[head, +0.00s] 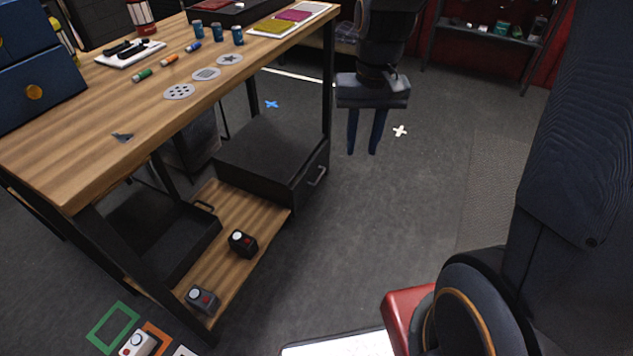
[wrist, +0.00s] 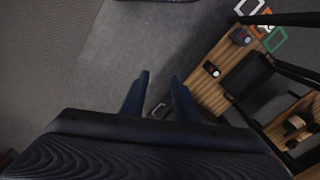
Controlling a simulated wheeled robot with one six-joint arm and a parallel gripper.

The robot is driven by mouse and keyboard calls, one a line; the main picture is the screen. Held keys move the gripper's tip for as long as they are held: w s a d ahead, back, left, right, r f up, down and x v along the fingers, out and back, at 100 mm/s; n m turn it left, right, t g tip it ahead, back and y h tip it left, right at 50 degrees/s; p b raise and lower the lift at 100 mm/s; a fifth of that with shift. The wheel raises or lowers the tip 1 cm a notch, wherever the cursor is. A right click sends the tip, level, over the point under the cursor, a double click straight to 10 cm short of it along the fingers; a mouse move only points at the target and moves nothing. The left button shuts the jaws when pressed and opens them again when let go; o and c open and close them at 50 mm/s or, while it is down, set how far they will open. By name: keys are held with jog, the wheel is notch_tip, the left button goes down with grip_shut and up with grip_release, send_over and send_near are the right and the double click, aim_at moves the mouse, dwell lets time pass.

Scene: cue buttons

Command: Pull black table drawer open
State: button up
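The black drawer unit (head: 270,150) sits under the wooden table, at the far end of its lower shelf. Its front, which looks shut, has a grey bar handle (head: 317,175). The handle also shows in the wrist view (wrist: 158,110), partly hidden by my fingers. My gripper (head: 363,150) points down in front of the drawer, apart from the handle, its two dark fingers spread with nothing between them. The fingers also show open in the wrist view (wrist: 160,78), where the gripper body hides most of the drawer.
The wooden table (head: 120,100) holds cue discs, coloured cylinders and a blue cabinet (head: 35,75). A black open-topped bin (head: 150,245) and two button boxes, one black (head: 243,242) and one grey (head: 203,299), are on or by the lower shelf.

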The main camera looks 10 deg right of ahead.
jog(key=w+f+m+b, duration=0.3)
jog(key=w+f+b, duration=1.4)
jog(key=w+f, duration=0.75)
jog(key=m+t+y+b, duration=0.1)
jog(key=m+b, duration=0.1)
jog(key=b, duration=1.6)
send_near(319, 178)
jog(key=f+b, duration=0.1)
jog(key=f, duration=0.1)
jog(key=f+b, duration=0.1)
jog(key=f, duration=0.1)
jog(key=a+f+b, duration=0.1)
jog(key=f+b, duration=0.1)
jog(key=f, duration=0.1)
jog(key=shift+w+f, duration=0.15)
jog(key=shift+w, duration=0.15)
grip_shut()
